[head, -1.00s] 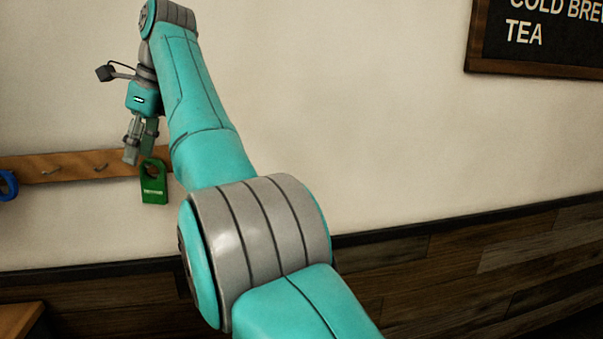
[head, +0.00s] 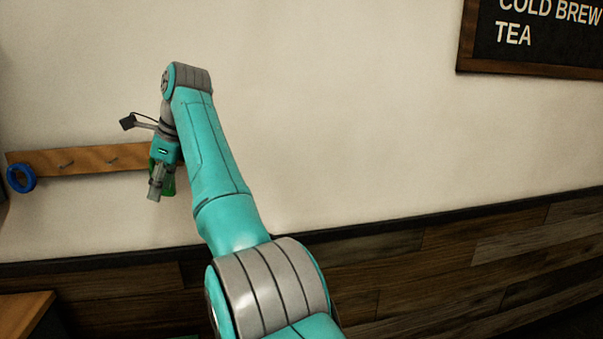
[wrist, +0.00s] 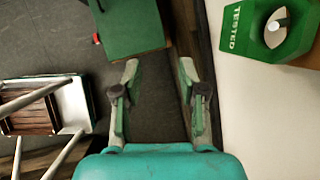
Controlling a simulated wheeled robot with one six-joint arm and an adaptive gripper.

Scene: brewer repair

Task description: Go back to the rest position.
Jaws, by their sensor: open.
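My gripper (head: 157,190) hangs pointing down in front of the wall rail in the head view. In the wrist view my gripper (wrist: 158,85) is open, with nothing between its fingers and dark floor below. A green tag (head: 170,182) is mostly hidden behind my gripper in the head view. In the wrist view the green tag (wrist: 236,28) reads "TESTED" and hangs on a peg through its hole, to the right of my fingers and apart from them.
The wooden rail (head: 88,160) has bare pegs and a blue ring-shaped tag (head: 20,178) at its left end. A wooden surface (head: 22,312) is at lower left. A menu board (head: 530,40) hangs at upper right. The wrist view shows a green box-like surface (wrist: 133,25) and a stool-like frame (wrist: 45,108) below.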

